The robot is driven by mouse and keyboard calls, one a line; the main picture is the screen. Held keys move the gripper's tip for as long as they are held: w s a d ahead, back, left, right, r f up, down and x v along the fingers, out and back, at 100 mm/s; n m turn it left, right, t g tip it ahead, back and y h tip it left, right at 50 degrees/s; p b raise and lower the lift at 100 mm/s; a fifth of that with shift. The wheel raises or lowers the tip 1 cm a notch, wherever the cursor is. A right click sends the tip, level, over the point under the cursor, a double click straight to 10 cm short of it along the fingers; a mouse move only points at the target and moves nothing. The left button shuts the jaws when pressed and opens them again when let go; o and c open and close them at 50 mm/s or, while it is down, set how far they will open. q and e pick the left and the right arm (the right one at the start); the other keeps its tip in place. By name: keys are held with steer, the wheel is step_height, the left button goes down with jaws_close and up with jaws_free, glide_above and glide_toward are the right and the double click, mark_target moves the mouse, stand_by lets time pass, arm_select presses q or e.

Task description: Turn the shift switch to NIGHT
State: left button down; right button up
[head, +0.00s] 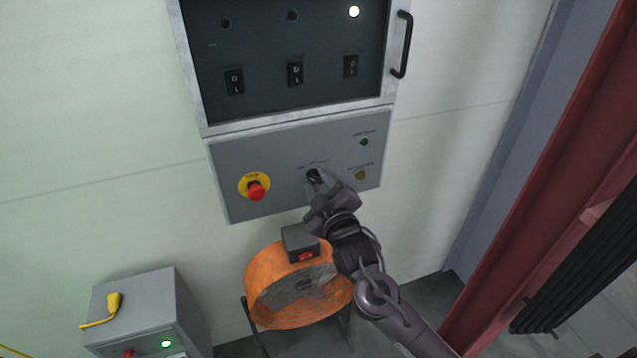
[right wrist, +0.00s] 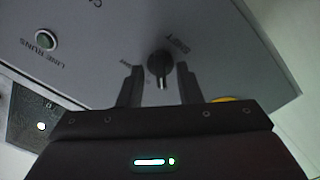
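The shift switch is a black rotary knob (right wrist: 161,68) on the grey panel, with the word SHIFT beside it in the right wrist view. In the head view the knob (head: 314,174) is partly covered by my right gripper (head: 316,184). In the right wrist view the two fingers of the right gripper (right wrist: 158,86) stand apart, one on each side of the knob, with gaps visible between. The labels around the knob are too small or blurred to read its position. My left gripper is in neither view.
A red emergency button (head: 256,191) on a yellow disc sits left of the switch. A green lamp (head: 364,142) and an amber one (head: 361,175) sit right. A glazed cabinet (head: 300,129) is above, with a black handle (head: 403,45). An orange fan (head: 265,285) stands below.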

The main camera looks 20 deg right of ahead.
steer(key=shift+c, duration=0.4)
jaws_close()
steer(key=shift+m, duration=0.3)
steer(key=m, duration=0.3)
steer(key=shift+m+p, duration=0.3)
steer(key=shift+m, duration=0.1)
steer(key=m, duration=0.4)
steer(key=shift+m, duration=0.3)
steer(key=m, duration=0.4)
steer(key=shift+p, duration=0.35)
steer(key=m, duration=0.4)
steer(key=shift+m, duration=0.6)
